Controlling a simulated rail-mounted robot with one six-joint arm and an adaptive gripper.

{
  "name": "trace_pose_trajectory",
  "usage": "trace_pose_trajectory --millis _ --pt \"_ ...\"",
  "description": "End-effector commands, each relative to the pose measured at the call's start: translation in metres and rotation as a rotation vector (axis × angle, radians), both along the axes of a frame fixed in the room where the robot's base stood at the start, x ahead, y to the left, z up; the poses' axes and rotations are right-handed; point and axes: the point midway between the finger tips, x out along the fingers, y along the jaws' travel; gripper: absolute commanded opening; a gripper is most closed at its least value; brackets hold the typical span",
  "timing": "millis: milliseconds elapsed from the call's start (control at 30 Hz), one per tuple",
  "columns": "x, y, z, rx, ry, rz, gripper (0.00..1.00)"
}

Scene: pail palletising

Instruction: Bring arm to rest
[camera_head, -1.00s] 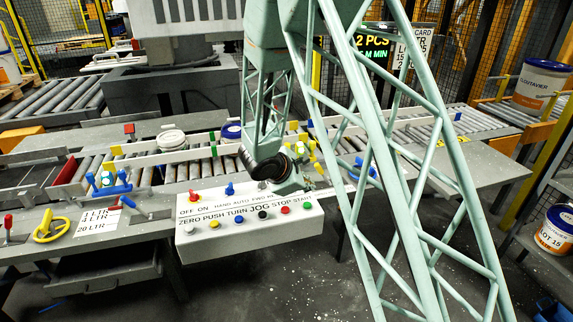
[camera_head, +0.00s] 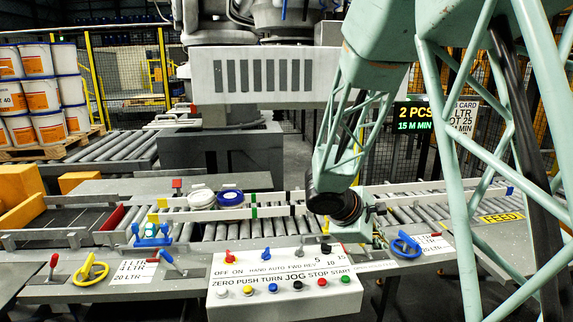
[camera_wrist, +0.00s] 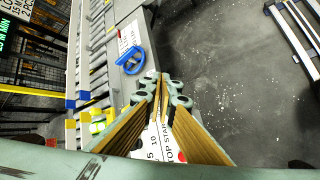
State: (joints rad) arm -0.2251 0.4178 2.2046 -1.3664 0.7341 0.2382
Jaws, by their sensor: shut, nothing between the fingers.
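My arm, a pale green lattice, hangs over the conveyor bench on the right side of the head view. Its dark wrist sits above the right end of the white control panel (camera_head: 285,283). My gripper (camera_wrist: 160,88) is shut and empty in the wrist view, its wood-coloured fingers meeting above the panel (camera_wrist: 160,140). In the head view the fingers are small and partly hidden beside the wrist. A blue handwheel (camera_head: 406,246) stands just right of the wrist; it also shows beyond the fingertips in the wrist view (camera_wrist: 131,60).
Stacked pails (camera_head: 40,95) stand at back left. Bare floor (camera_wrist: 235,90) lies beside the bench.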

Motion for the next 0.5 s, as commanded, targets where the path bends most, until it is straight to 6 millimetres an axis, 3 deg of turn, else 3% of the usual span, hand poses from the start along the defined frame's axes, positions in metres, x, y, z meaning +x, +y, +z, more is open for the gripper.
trace_pose_trajectory --millis 500 --pt "-0.081 -0.032 0.068 0.114 -0.069 -0.221 0.00"
